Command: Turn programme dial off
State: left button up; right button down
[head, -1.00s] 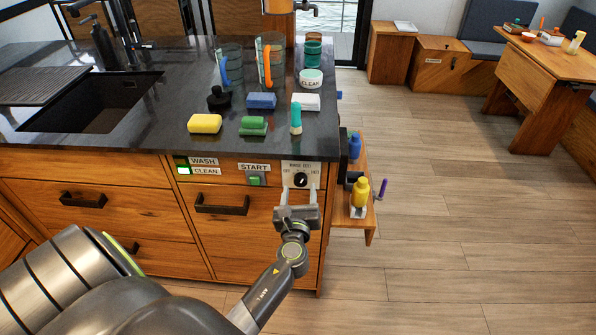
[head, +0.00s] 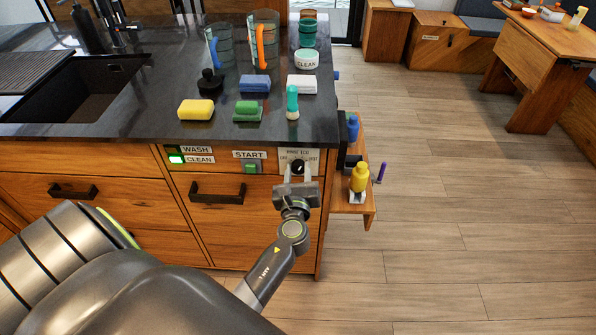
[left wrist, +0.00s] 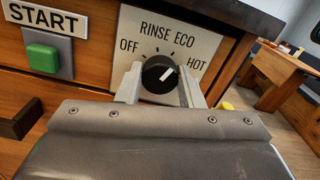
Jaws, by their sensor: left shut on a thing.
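The programme dial (left wrist: 160,74) is a round black knob with a white pointer line. It sits on a pale panel (head: 312,158) marked OFF, RINSE, ECO and HOT, on the counter front. In the left wrist view the pointer slants to the upper right, toward the ECO and HOT side and away from OFF. My left gripper (left wrist: 160,88) has one finger on each side of the dial and is shut on it. The head view shows the left gripper (head: 298,172) at the panel from below. My right gripper is not in view.
A green START button (head: 251,169) and WASH/CLEAN lights (head: 177,159) are left of the dial. A drawer handle (head: 217,192) is below left. A side shelf (head: 352,208) with a yellow bottle (head: 359,178) stands close on the right. Open floor lies beyond.

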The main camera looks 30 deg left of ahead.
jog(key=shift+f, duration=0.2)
pick_arm(q)
jog(key=shift+f+n+b, duration=0.1)
jog(key=shift+n+b, duration=0.6)
jog(key=shift+n, duration=0.4)
jog(key=n+b, duration=0.2)
jog(key=n, duration=0.1)
jog(key=n+b, duration=0.3)
jog(key=n, duration=0.4)
jog(key=n+b, duration=0.2)
jog(key=n, duration=0.1)
jog(key=shift+n+b, duration=0.6)
jog(key=shift+n, duration=0.8)
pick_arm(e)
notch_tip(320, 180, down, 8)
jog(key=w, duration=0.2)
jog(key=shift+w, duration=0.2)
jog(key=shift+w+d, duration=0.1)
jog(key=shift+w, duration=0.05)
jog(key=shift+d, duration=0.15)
